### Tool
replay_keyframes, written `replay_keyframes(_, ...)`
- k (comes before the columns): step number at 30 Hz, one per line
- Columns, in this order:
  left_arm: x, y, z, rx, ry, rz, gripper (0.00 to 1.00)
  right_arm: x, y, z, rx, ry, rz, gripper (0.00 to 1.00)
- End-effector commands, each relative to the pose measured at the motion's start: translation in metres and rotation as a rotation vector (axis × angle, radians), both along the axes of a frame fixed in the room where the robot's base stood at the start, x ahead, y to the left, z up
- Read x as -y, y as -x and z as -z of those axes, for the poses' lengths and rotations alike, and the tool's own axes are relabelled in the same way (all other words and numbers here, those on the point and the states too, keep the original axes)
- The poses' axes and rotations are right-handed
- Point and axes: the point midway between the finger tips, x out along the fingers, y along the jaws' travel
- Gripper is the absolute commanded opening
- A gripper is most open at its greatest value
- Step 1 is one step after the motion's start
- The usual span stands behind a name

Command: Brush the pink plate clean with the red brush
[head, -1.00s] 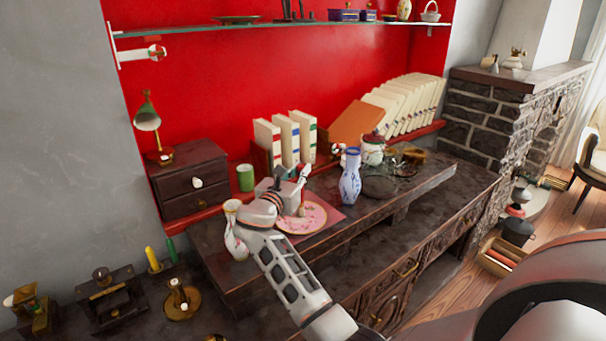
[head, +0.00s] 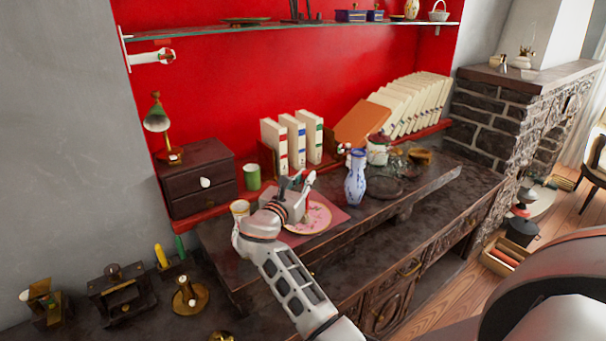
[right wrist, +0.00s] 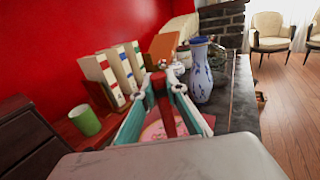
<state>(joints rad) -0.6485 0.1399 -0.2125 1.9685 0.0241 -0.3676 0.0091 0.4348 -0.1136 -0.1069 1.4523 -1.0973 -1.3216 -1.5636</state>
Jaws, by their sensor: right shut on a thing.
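The pink plate (head: 322,219) lies on a reddish mat (head: 338,212) on the raised part of the dark sideboard. My right gripper (head: 303,184) is over the plate's far left side. In the right wrist view my right gripper (right wrist: 172,88) is shut on the red brush (right wrist: 163,103), whose handle stands between the fingers. The brush's lower end is over the plate (right wrist: 153,133); I cannot tell whether it touches. The gripper and arm hide the plate's left part in the head view. My left gripper is not in view.
A blue-and-white vase (head: 355,180) stands right of the plate. A smaller vase (head: 239,209) stands left, close behind my arm. A green cup (head: 252,177), upright books (head: 292,145) and a dark drawer box (head: 197,178) are behind. A glass shelf (head: 290,29) runs above.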

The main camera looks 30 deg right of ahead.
Motion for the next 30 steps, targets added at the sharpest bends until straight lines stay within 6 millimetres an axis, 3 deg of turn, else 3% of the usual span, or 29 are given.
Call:
replay_keyframes(10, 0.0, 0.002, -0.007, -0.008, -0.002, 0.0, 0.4, 0.02, -0.002, 0.001, -0.004, -0.001, 0.001, 0.0)
replay_keyframes(22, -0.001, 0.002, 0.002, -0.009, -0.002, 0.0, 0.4, 0.018, -0.023, 0.0, -0.003, -0.002, 0.0, 0.0)
replay_keyframes(30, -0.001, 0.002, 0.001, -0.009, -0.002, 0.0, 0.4, 0.009, -0.023, -0.001, -0.003, -0.002, -0.001, 0.0)
